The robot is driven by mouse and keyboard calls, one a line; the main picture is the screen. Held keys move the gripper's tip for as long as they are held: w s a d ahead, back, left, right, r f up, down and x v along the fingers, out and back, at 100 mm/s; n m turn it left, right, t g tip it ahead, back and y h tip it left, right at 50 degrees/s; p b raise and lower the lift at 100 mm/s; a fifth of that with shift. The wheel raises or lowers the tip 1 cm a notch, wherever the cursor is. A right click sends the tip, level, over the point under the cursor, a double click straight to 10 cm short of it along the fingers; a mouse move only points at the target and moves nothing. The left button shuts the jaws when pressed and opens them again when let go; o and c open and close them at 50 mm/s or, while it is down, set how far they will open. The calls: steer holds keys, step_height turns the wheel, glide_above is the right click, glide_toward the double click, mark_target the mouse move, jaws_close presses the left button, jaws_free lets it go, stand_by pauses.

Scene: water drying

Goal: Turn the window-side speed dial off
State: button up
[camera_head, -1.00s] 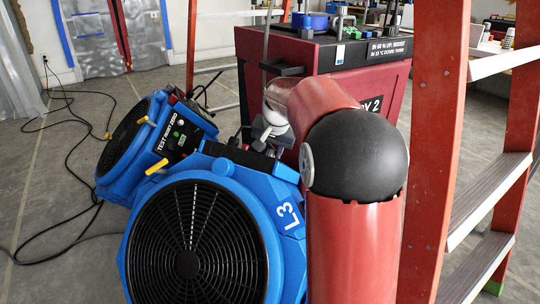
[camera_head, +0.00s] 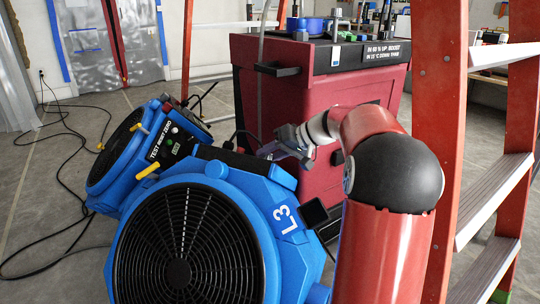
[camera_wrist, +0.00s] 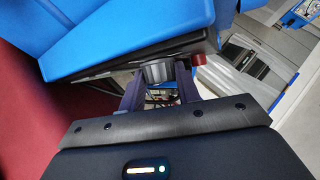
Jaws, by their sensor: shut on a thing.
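In the head view, my gripper (camera_head: 268,152) is behind the top of the near blue fan marked L3 (camera_head: 252,195); the dial is hidden there. A second blue fan (camera_head: 122,145) with a labelled panel and yellow handles stands behind to the left. The dial's pointer or marking cannot be made out.
A dark red cabinet (camera_head: 320,85) stands right behind my gripper. An orange ladder (camera_head: 440,160) with grey steps stands close at right. Black cables (camera_head: 62,130) lie on the floor at left. A small red part (camera_wrist: 199,59) sits beside the dial.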

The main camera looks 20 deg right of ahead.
steer(key=shift+d+f+n+y, duration=0.1)
steer(key=shift+n+y, duration=0.4)
stand_by(0.3)
steer(key=o, duration=1)
steer(key=shift+c, duration=0.2)
step_height(320, 180, up, 20)
steer(key=p, duration=0.5)
